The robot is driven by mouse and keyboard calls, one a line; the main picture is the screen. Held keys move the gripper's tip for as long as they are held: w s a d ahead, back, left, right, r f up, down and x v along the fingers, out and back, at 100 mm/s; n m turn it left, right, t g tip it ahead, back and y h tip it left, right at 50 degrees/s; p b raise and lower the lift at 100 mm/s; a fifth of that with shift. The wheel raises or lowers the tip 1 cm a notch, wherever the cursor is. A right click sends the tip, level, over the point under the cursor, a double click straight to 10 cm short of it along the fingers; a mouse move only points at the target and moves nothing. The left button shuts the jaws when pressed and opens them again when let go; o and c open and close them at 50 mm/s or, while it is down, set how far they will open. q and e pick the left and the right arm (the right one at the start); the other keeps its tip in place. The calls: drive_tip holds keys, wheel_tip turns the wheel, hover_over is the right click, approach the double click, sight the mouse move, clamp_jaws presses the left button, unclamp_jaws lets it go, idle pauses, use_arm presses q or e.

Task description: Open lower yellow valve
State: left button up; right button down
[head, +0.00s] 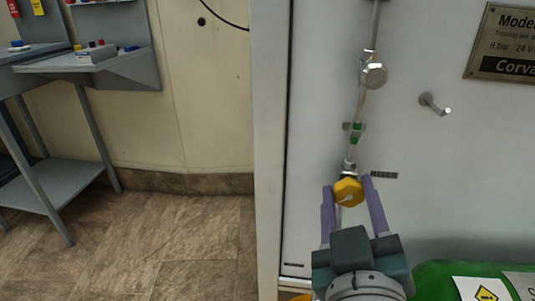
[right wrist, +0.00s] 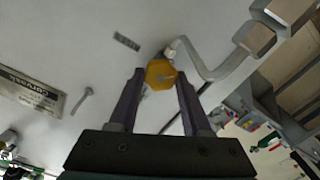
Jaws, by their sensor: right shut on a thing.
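The lower yellow valve (head: 348,191) is a small yellow knob on the metal pipe of the white panel, beside a dark label. It also shows in the right wrist view (right wrist: 160,73). My right gripper (head: 349,187) reaches up from below with its two purple fingers, one on each side of the yellow knob. It is shut on the knob. The fingers also show in the right wrist view (right wrist: 159,76), with the knob between their tips. A pale mark or pointer shows on the knob's face. My left gripper is not in view.
The pipe (head: 362,100) runs up the panel through a metal fitting (head: 375,75). A metal peg (head: 433,104) sticks out to the right, below a nameplate (head: 505,42). A green surface (head: 440,278) lies at lower right. A grey bench (head: 125,68) stands at left, with open floor before it.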

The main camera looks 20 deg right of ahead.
drive_tip(key=shift+n, duration=1)
drive_tip(key=shift+c, duration=1.8)
unclamp_jaws()
drive_tip(key=v, duration=1)
